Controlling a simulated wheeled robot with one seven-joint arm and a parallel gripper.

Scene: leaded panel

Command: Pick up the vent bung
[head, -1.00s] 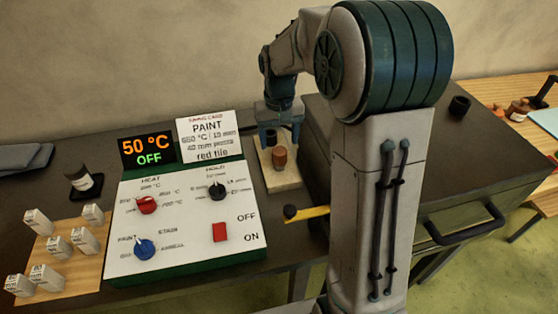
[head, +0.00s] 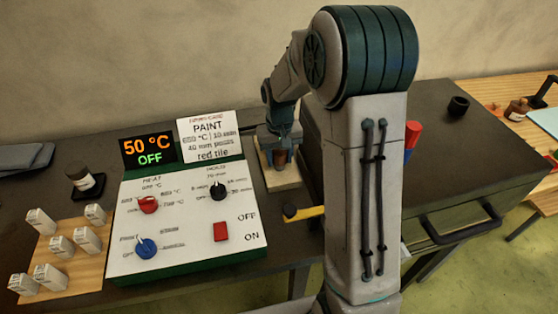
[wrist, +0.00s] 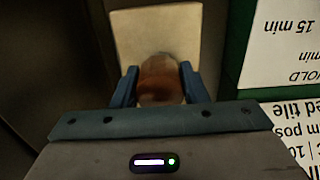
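A reddish-brown, rounded plug, which I take to be the vent bung (head: 281,157), stands on a small pale block (head: 283,181) to the right of the control panel. In the wrist view the bung (wrist: 160,80) sits between the two blue fingers of my gripper (wrist: 160,84), with the pale block (wrist: 155,32) beyond it. In the head view my gripper (head: 280,152) is low over the block, with the fingers beside the bung. The fingers look close to its sides, but I cannot tell whether they press on it. Its lower end is hidden.
The control panel (head: 190,225) with knobs is close on the left. A yellow handle with a dark end (head: 300,212) sticks out in front of the block. The dark cabinet (head: 440,170) stands to the right, bearing a red and blue piece (head: 412,136) and a black cup (head: 458,105).

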